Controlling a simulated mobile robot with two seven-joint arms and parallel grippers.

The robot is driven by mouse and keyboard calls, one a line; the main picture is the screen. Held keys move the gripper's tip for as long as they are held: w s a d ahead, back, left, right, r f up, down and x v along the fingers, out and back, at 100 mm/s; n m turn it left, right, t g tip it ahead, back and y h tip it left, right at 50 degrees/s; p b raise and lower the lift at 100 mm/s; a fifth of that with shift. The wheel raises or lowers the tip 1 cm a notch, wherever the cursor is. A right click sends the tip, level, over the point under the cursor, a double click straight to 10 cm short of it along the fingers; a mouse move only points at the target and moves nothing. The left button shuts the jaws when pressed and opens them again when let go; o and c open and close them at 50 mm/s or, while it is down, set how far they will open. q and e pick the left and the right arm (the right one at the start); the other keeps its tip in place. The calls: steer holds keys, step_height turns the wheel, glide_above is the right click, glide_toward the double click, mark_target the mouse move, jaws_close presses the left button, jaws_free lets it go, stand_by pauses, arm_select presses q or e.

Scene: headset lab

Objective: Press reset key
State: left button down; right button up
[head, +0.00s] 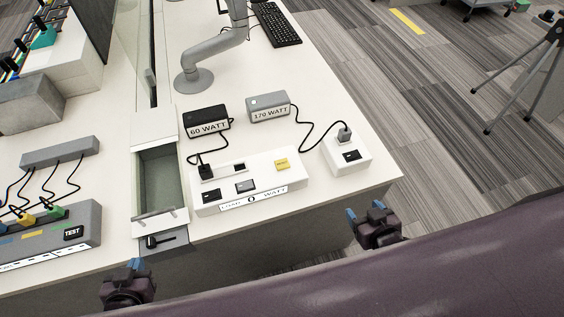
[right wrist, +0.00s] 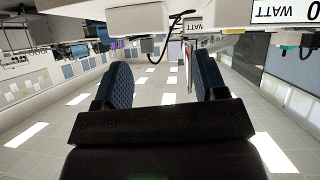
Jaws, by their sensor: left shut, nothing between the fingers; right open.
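A yellow key (head: 282,164), its small print too small to read surely, sits on top of the white panel box (head: 214,208) at its right end. The box's front label shows 0 WATT. My right gripper (head: 364,212) is off the table's front edge, right of and nearer than the yellow key, apart from it. It is open and empty, its two blue fingers also showing in the right wrist view (right wrist: 163,78). My left gripper (head: 134,265) is shut and empty, at the front edge by the drawer, well left of the key.
A 60 WATT black adapter (head: 206,117) and a 170 WATT grey adapter (head: 268,104) stand behind the box, with cables. A small white socket box (head: 346,164) is at its right. An open-topped bin (head: 158,180) and a slightly open drawer (head: 176,243) are at its left.

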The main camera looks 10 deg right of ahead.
steer(key=shift+s, duration=0.1)
steer(key=c, duration=0.7)
steer(key=shift+s+f, duration=0.15)
steer(key=shift+s, duration=0.1)
steer(key=c, duration=0.5)
steer(key=shift+s+f, duration=0.1)
steer(key=shift+s, duration=0.05)
jaws_close()
steer(key=shift+w+r, duration=0.25)
steer(key=shift+w, duration=0.2)
steer(key=shift+s+f, duration=0.1)
steer(key=shift+s, duration=0.1)
steer(key=shift+s+f, duration=0.1)
steer(key=shift+s, duration=0.15)
